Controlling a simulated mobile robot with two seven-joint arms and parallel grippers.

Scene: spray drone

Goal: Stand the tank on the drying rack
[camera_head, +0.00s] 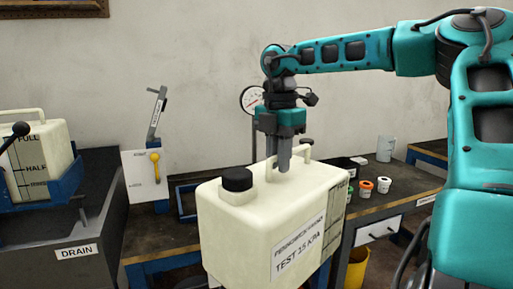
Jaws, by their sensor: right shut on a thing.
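A cream tank (245,222) with a black cap (237,179) and a label reading "TEST 15 KPA" stands large in the middle of the head view. It looks upright, and its bottom is partly cut off by the picture edge. My right gripper (284,162) reaches down from above and is shut on the handle on top of this tank. A second cream tank (38,160), marked "FULL" and "HALF", sits in a blue cradle (60,190) at the left. I cannot make out for certain which thing is the drying rack. My left gripper does not show.
A dark drain basin (106,215) labelled "DRAIN" is at the left. A white panel with a yellow lever (155,166) and a round gauge (251,99) stand behind. Small coloured-lid jars (366,187) and a grey cup (386,148) are on the right bench. A yellow bucket (356,268) is below.

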